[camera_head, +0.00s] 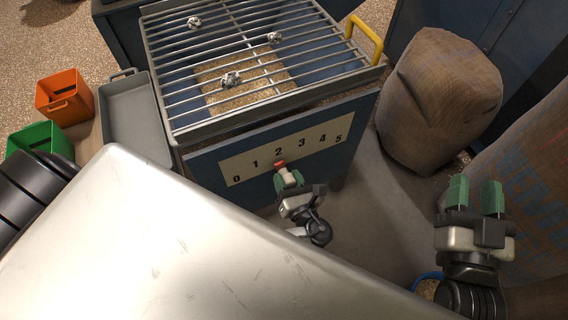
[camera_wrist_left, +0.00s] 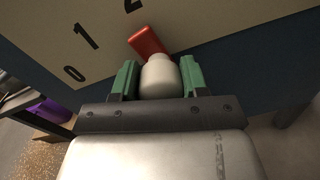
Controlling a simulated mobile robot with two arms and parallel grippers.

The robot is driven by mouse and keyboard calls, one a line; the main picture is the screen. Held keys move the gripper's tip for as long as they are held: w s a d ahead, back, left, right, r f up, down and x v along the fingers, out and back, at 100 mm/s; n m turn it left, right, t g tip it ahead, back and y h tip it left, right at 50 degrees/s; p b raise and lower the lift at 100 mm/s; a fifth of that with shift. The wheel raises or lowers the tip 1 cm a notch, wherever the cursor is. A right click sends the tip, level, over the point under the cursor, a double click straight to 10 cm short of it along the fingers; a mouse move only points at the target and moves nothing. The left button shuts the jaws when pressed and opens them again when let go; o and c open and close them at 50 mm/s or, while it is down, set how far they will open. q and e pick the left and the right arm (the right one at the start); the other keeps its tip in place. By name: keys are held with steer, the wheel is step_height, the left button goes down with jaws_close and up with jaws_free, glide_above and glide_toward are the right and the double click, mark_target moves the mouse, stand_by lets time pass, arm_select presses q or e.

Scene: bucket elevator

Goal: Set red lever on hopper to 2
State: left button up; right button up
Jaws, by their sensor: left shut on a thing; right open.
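The blue hopper (camera_head: 300,108) has a cream scale plate (camera_head: 240,165) on its front, marked 0 to 5. The red lever (camera_head: 279,164) lies just below the 2 in the head view. In the left wrist view the red lever (camera_wrist_left: 148,42) points up toward the 2, with a pale knob (camera_wrist_left: 160,76) at its near end. My left gripper (camera_head: 289,179) is shut on this knob, with green fingers at both sides; it also shows in the left wrist view (camera_wrist_left: 158,80). My right gripper (camera_head: 474,193) is open and empty, to the right of the hopper.
A metal grate (camera_head: 245,85) with a few small black-and-white pieces tops the hopper, with a yellow handle (camera_head: 367,40). A full sack (camera_head: 437,98) stands right of it. A grey tray (camera_head: 133,115), an orange bin (camera_head: 64,97) and a green bin (camera_head: 40,143) are at left.

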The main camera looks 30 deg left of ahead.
arm_select(q)
steer(key=shift+w+d+r+m, duration=0.15)
steer(key=shift+w+d+m, duration=0.15)
steer(key=shift+w, duration=0.1)
arm_select(e)
steer(key=shift+d+f+g+h, duration=0.15)
steer(key=shift+f+g+h, duration=0.15)
steer(key=shift+f+g, duration=0.65)
arm_select(q)
steer(key=o, duration=1.3)
arm_select(e)
steer(key=shift+w, duration=0.1)
arm_select(q)
steer(key=shift+s+d+p, duration=0.15)
steer(key=shift+s+p, duration=0.05)
steer(key=shift+p, duration=0.1)
steer(key=p+v, duration=0.1)
steer(key=v, duration=0.9)
steer(key=shift+s+d, duration=0.1)
arm_select(e)
steer(key=f+g, duration=0.1)
steer(key=s+f+g+h, duration=0.1)
steer(key=f, duration=0.1)
steer(key=d+f+g, duration=0.1)
steer(key=g, duration=0.1)
steer(key=shift+s+d+f, duration=0.1)
steer(key=shift+s+f, duration=0.1)
steer(key=shift+f, duration=0.2)
